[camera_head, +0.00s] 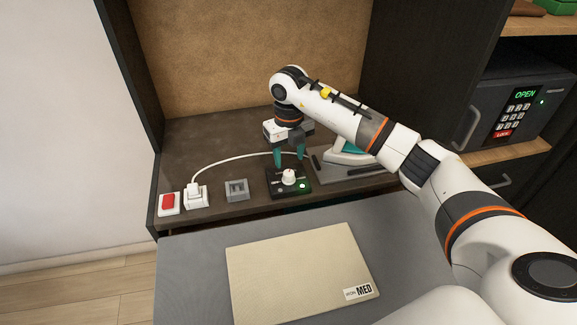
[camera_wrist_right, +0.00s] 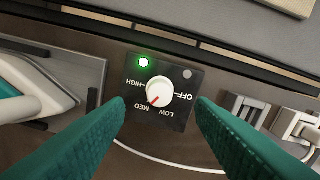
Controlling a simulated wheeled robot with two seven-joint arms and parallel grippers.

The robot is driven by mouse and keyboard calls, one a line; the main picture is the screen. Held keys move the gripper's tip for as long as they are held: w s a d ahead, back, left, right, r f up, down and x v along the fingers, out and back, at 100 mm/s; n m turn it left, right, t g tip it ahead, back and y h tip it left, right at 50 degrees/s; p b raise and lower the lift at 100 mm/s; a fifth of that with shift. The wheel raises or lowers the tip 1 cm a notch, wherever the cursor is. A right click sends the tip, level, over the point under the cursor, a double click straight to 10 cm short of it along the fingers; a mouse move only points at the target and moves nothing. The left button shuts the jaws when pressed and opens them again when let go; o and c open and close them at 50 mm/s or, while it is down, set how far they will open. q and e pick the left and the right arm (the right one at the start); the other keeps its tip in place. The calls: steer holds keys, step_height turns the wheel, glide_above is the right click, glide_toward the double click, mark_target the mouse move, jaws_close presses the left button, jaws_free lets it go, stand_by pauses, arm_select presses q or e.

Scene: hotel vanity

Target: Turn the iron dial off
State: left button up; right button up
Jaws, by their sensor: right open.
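The iron dial is a white round knob (camera_head: 289,176) on a small black control box (camera_head: 273,187) at the counter's front. In the right wrist view the knob (camera_wrist_right: 160,90) has a red mark pointing at or near MED. The box's labels read OFF, LOW, MED and HIGH, and its green light (camera_wrist_right: 143,62) is lit. My right gripper (camera_head: 289,162) is open, pointing down above the box, with its teal fingers either side of the knob; I see no contact. The iron (camera_head: 350,152) rests on a grey plate right of the box. My left gripper is out of view.
A red switch (camera_head: 168,203), a plugged-in white plug (camera_head: 195,198) with a cable, and a grey socket (camera_head: 236,190) lie left of the box. A beige board (camera_head: 295,265) with a MED label lies in front. A black safe (camera_head: 510,100) stands at right.

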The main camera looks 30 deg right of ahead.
mark_target(289, 172)
step_height(289, 172, down, 6)
steer(key=shift+w+p, duration=0.1)
steer(key=shift+p, duration=0.25)
steer(key=shift+c, duration=0.5)
steer(key=c, duration=0.9)
